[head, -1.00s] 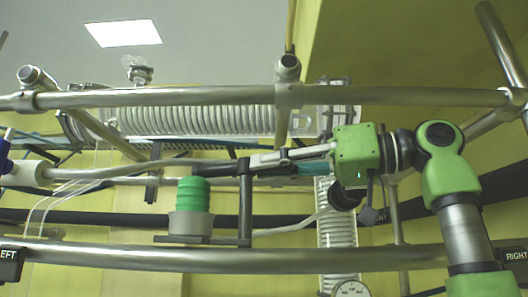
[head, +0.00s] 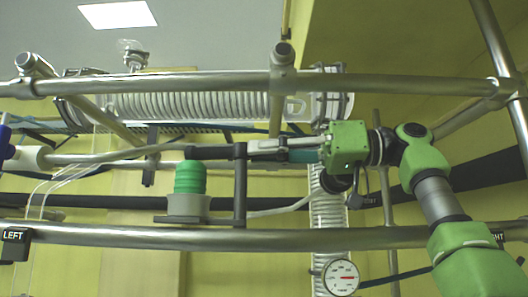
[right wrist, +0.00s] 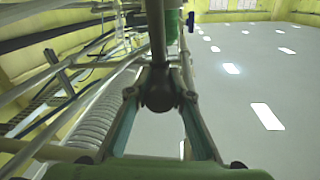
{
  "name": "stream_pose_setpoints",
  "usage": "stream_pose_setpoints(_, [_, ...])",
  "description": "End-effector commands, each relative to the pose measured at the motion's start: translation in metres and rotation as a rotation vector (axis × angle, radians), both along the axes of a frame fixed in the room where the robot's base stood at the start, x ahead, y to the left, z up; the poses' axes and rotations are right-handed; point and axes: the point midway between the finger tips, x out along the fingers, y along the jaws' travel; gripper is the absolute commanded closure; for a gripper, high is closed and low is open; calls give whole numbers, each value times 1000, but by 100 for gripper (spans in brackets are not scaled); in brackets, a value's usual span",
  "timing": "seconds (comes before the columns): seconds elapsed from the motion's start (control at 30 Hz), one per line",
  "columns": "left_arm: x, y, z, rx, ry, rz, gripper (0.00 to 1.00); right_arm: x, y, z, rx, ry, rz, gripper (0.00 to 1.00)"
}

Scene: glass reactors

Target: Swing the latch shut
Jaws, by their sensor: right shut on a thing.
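The latch (head: 213,152) looks like a dark bar lying roughly level at the top of a dark upright post (head: 240,190). Its left end is above a green ribbed cylinder (head: 190,178) seated in a grey cup (head: 188,209); I cannot tell whether they touch. My right gripper (head: 250,148) comes in from the right and is shut at the bar's right end. In the right wrist view, its fingers (right wrist: 160,98) hold a dark round knob (right wrist: 160,88), with the dark bar running away from it. My left gripper is not in view.
A steel rail (head: 180,84) runs above the latch and another rail (head: 140,236) below it. A coiled glass condenser (head: 190,106) lies behind. A round gauge (head: 341,277) hangs at lower right. A white-ended pipe (head: 30,158) is at left.

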Motion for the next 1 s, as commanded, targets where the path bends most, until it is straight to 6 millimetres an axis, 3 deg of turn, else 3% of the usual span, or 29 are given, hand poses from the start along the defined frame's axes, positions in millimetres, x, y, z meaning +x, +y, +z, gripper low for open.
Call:
stream_pose_setpoints(0.3, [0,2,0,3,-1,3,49,-1,-2,3,6,-4,-3,100])
stream_pose_setpoints(0.33, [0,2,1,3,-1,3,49,-1,-2,3,6,-4,-3,78])
stream_pose_setpoints(0.4, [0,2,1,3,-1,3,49,-1,-1,3,5,-4,-3,67])
stream_pose_setpoints(0.77, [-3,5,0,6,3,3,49,-1,-3,1,3,-2,-1,67])
stream_pose_setpoints(1.0, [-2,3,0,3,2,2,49,-9,-40,2,5,-2,-4,67])
